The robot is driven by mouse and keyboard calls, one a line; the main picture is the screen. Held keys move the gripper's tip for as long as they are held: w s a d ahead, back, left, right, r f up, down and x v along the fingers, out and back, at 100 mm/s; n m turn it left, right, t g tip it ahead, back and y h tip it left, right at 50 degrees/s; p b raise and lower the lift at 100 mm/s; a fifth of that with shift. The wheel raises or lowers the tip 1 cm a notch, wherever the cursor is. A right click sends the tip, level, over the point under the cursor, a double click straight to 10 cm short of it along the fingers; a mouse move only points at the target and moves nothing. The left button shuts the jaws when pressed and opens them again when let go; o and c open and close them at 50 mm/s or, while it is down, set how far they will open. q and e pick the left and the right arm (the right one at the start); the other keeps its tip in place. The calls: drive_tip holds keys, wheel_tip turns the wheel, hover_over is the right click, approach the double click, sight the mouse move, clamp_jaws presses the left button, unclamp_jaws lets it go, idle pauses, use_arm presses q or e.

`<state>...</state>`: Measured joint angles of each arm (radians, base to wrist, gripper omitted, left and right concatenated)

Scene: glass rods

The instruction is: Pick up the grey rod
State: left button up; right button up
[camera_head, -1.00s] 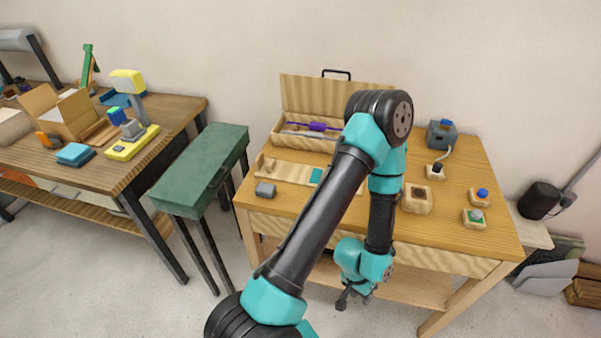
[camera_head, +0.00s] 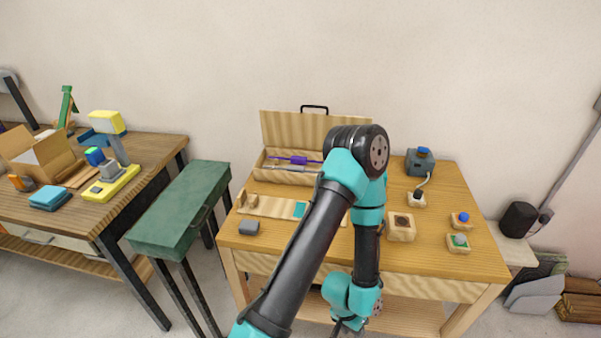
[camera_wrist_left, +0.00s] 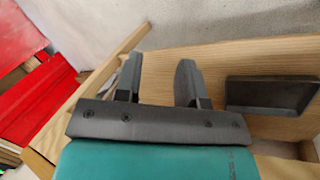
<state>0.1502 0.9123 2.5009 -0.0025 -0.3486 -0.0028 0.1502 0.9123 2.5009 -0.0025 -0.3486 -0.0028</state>
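A thin grey rod (camera_head: 286,169) lies in the open wooden case (camera_head: 262,166) on the table, in front of a rod with a purple middle (camera_head: 299,160). Its right end is hard to make out near my arm. My left gripper (camera_head: 345,330) hangs low in front of the table, at the bottom edge of the head view and well away from the case. In the left wrist view its two fingers (camera_wrist_left: 158,82) are apart with nothing between them. My right gripper is not in view.
A wooden board (camera_head: 270,206) with a teal patch and a grey block (camera_head: 249,228) lie before the case. Small wooden blocks (camera_head: 401,227) and a grey-blue device (camera_head: 419,162) stand at the right. A green bench (camera_head: 181,212) stands left. My arm crosses the table.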

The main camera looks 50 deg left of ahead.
use_arm(q)
drive_tip(key=shift+o, duration=0.6)
